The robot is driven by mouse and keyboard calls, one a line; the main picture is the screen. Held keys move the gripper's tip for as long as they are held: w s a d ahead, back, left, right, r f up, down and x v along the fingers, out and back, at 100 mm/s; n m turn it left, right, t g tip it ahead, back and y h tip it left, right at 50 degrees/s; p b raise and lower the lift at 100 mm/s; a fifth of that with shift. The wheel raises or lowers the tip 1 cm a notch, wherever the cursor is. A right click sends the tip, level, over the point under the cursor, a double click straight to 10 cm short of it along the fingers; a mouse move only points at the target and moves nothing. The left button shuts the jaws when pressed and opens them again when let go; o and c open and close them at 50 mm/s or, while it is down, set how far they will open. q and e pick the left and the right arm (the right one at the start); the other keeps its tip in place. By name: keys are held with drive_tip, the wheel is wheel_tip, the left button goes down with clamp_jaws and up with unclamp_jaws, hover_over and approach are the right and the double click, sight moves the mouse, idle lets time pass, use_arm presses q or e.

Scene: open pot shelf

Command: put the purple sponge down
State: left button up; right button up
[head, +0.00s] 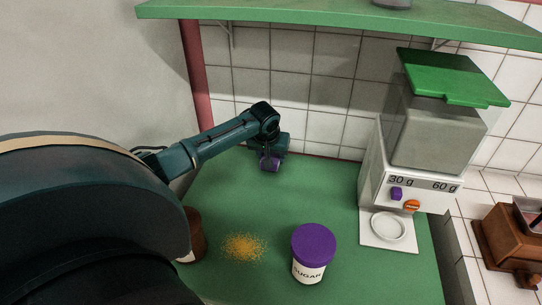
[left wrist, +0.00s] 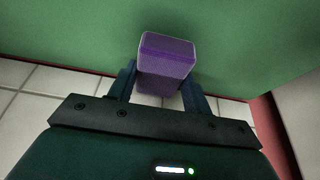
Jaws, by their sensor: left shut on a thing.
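The purple sponge (left wrist: 165,58) is a small block between the two fingers of my left gripper (left wrist: 163,85) in the left wrist view. The gripper is shut on it. In the head view my left gripper (head: 268,155) is over the back of the green counter (head: 335,190), near the tiled wall, with the purple sponge (head: 270,164) at its tip. I cannot tell whether the sponge touches the counter. My right gripper is not in view.
A sugar jar (head: 313,254) with a purple lid and a patch of yellow crumbs (head: 245,247) are at the front. A dispenser (head: 425,135) stands right. A brown jar (head: 194,237) is partly hidden by my arm. A green shelf (head: 340,17) runs above. Mid-counter is clear.

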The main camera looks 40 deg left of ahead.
use_arm(q)
drive_tip(key=shift+f, duration=0.4)
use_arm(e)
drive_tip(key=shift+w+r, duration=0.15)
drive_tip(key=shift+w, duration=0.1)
use_arm(q)
drive_tip(key=shift+f, duration=0.1)
drive_tip(key=o, duration=0.9)
drive_tip(key=shift+o, duration=0.2)
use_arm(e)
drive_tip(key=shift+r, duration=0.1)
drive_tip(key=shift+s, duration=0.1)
